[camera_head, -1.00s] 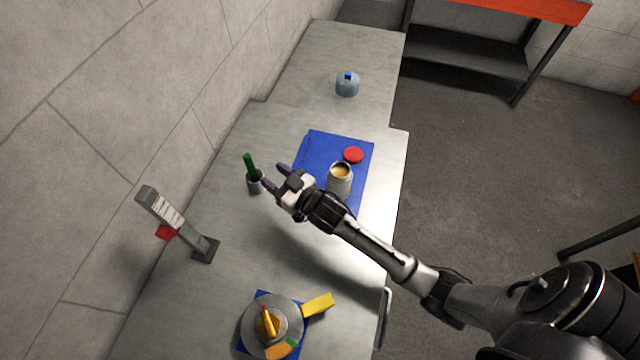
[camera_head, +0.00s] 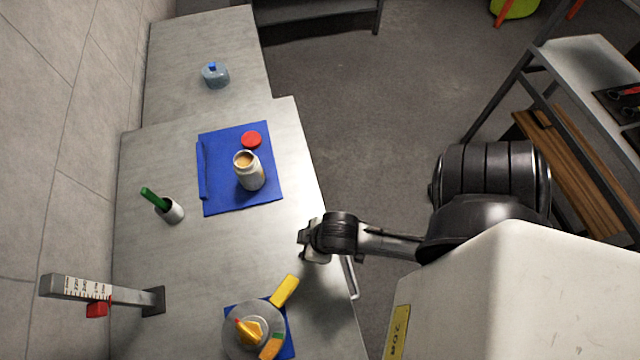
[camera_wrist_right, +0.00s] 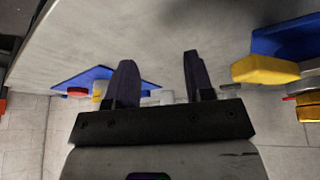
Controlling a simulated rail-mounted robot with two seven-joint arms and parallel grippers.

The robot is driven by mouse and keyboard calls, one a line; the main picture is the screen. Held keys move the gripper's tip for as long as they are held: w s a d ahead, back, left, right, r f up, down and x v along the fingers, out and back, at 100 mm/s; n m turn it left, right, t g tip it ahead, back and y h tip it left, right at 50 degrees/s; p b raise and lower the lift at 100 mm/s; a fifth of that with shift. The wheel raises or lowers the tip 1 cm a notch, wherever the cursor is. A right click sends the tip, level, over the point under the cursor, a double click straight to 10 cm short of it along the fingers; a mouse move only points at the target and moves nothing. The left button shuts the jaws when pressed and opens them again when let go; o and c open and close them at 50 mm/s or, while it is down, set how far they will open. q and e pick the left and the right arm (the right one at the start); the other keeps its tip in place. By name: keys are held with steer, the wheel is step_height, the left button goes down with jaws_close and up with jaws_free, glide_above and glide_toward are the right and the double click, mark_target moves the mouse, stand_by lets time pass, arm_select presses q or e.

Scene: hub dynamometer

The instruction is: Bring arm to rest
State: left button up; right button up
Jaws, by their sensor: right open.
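My right arm comes in from the right in the head view. Its gripper (camera_head: 306,241) is over the table's right edge, beside the door handle-like bar and clear of the table objects. The right wrist view shows its two dark fingers (camera_wrist_right: 158,72) apart with nothing between them. My left gripper is in neither view.
The metal table (camera_head: 150,250) holds a blue mat (camera_head: 215,190) with an open jar (camera_head: 250,177) and red lid (camera_head: 251,140). A green-handled tool stands in a cup (camera_head: 174,213). A round disc (camera_head: 235,345), yellow block (camera_head: 285,291) and gauge (camera_head: 75,287) are nearer.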

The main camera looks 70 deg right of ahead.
steer(key=s+g, duration=0.1)
steer(key=s, duration=0.2)
steer(key=shift+r, duration=0.2)
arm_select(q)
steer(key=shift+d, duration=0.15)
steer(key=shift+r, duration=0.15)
arm_select(e)
steer(key=shift+r, duration=0.15)
